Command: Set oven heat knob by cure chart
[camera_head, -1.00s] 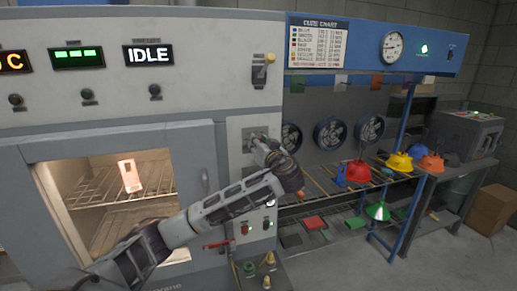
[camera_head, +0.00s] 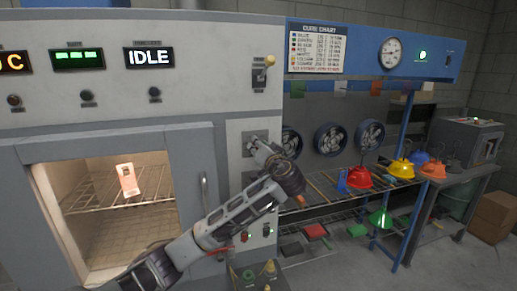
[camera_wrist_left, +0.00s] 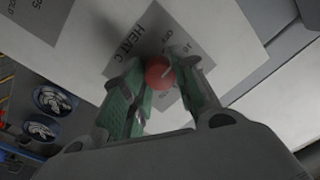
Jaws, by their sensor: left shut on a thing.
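The oven (camera_head: 110,150) fills the left of the head view, with a display reading IDLE (camera_head: 149,57). My left gripper (camera_head: 252,143) reaches its control panel from below; it also shows in the left wrist view (camera_wrist_left: 163,85). Its green-lined fingers are shut on a round red knob (camera_wrist_left: 158,72) beside a label that reads HEAT C (camera_wrist_left: 139,40). The knob's pointer setting is too small to read. The cure chart (camera_head: 317,47) hangs on the blue beam, with rows of coloured marks too fine to read. My right gripper is out of view.
A yellow-tipped lever (camera_head: 268,62) is above the panel, with small switches and lights below. A pale tag-like part (camera_head: 127,180) is inside the lit oven chamber.

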